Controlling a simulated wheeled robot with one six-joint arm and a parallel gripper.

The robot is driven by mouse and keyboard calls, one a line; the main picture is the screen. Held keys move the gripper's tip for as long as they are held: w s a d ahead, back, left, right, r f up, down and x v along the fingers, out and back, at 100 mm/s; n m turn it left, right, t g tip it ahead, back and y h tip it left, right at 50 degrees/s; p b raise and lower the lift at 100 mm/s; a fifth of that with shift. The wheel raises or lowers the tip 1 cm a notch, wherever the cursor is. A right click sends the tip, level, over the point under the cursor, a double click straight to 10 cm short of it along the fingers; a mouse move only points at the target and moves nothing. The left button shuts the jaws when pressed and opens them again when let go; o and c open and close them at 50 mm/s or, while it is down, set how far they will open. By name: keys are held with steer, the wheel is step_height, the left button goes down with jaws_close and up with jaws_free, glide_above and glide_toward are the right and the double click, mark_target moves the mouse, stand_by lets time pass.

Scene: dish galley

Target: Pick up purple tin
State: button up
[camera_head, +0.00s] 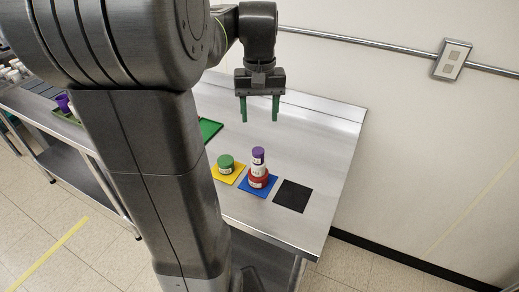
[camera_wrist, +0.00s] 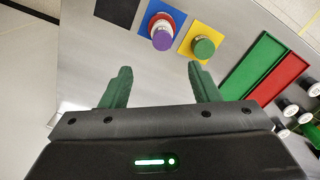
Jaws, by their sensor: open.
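The purple tin (camera_head: 258,154) sits on top of a stack, above a white tin (camera_head: 259,169) and a wider red tin (camera_head: 258,181), on a blue mat (camera_head: 270,188). In the wrist view the purple tin (camera_wrist: 163,40) shows from above at the upper middle. My gripper (camera_head: 259,120) is open and empty, with green fingers pointing down. It hangs above the steel table, behind the stack and clear of it. In the wrist view my gripper's fingers (camera_wrist: 158,75) are apart with only bare table between them.

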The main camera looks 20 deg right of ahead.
mark_target(258, 150)
steer(key=f, duration=0.6)
steer(key=f+p, duration=0.1)
steer(key=f, duration=0.6)
steer(key=shift+w+a+f, duration=0.15)
steer(key=shift+a+f, duration=0.05)
steer(key=shift+f, duration=0.1)
steer(key=c, duration=1.1)
